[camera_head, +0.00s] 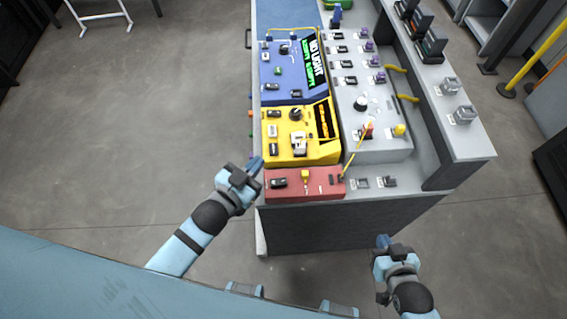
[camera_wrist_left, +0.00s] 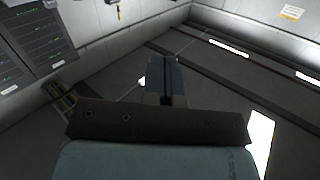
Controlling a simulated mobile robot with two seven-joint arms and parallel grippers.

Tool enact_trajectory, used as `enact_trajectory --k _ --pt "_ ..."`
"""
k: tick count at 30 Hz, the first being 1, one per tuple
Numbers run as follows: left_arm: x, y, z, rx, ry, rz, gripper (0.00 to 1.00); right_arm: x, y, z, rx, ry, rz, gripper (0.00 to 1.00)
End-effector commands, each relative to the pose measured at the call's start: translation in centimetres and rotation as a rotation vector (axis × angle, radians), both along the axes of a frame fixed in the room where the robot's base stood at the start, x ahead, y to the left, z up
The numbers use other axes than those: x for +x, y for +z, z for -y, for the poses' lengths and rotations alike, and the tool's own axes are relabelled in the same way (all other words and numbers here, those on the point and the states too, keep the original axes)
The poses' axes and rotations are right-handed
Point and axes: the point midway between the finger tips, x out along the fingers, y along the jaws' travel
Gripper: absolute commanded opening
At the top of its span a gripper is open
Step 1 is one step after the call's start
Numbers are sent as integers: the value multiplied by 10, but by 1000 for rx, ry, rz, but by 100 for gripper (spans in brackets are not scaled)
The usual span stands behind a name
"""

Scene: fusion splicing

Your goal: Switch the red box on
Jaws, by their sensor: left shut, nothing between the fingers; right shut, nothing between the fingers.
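The red box (camera_head: 318,188) sits at the near end of the workbench in the head view. A black rocker switch (camera_head: 279,183) is on its left part, and a yellow part (camera_head: 305,176) stands near its middle. I cannot tell the switch position. My left gripper (camera_head: 256,164) is shut and empty, just left of the red box's upper left corner, apart from the switch. The left wrist view shows its closed fingers (camera_wrist_left: 166,80) against the room, with no box in sight. My right gripper (camera_head: 383,242) is shut and empty, in front of the bench at the lower right.
A yellow box (camera_head: 315,151) with an amber display adjoins the red box. A blue box (camera_head: 280,85) with a lit screen stands behind it. A grey panel (camera_head: 375,145) with switches and knobs lies to the right.

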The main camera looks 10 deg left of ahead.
Motion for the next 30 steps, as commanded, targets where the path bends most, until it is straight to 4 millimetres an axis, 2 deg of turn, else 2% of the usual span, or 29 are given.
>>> enact_trajectory --k 1,3,7,10,12,14,17,21,24,27,30 --pt "20 31 22 -3 -88 159 0 0 -5 0 1 1 0 0" --pt "30 69 54 -8 -237 351 0 0 -7 -1 1 1 0 0" --pt "22 118 110 28 -585 641 0 1 -12 -1 2 3 0 0" --pt "4 128 144 113 -901 782 0 1 -17 -1 2 2 -1 0" --pt "-9 123 158 211 -1134 832 0 1 -20 -1 3 3 -2 0" --pt "-17 110 162 321 -1330 835 0 0 -23 -2 4 3 -3 0" --pt "-18 82 154 565 -1632 757 0 0 -27 -3 5 5 -4 0" --pt "7 47 112 971 -1910 493 0 0 -31 -5 7 8 -5 0" --pt "31 37 79 1221 -1981 274 0 0 -32 -5 7 10 -3 0" --pt "50 37 53 1392 -1988 105 0 1 -33 -6 8 11 -2 0" --pt "59 37 40 1476 -1979 11 0 1 -33 -6 7 12 -2 0"
